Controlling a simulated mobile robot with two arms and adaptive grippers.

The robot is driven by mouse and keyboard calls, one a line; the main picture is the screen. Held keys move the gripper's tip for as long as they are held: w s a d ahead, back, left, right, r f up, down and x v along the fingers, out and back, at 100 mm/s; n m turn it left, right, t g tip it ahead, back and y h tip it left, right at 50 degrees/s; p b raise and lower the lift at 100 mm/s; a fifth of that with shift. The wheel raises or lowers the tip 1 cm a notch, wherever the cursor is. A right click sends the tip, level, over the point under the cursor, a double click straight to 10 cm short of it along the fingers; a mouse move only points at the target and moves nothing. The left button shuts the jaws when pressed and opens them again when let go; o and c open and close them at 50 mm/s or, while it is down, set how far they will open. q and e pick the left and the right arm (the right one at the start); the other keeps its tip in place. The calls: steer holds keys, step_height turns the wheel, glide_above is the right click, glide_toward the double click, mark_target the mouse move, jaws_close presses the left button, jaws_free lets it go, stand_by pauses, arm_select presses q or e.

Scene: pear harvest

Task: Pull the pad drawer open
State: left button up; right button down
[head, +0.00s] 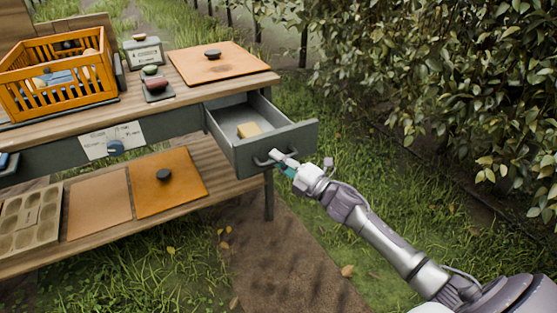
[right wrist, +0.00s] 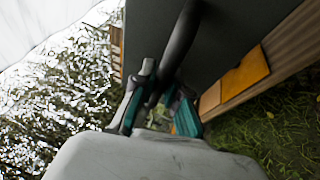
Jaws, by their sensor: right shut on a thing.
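The pad drawer (head: 262,135) is a grey drawer at the right end of the wooden bench, and it stands pulled out with its inside showing. A small yellowish block (head: 249,130) lies in it. My right gripper (head: 279,160) is at the drawer front, shut on the dark bar handle (head: 262,161). In the right wrist view the handle (right wrist: 181,45) runs between the fingers (right wrist: 155,95) and the grey drawer front (right wrist: 225,35) fills the upper part. My left gripper is not in view.
An orange crate (head: 62,104) stands on the bench top (head: 195,92), with an orange board (head: 240,72) at its right end. The lower shelf (head: 222,180) holds a tray (head: 28,238) and boards. Grass is open to the right, before a leafy hedge (head: 440,80).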

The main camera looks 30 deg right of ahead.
steer(key=c, duration=1.2)
jaws_free()
steer(key=v, duration=1.2)
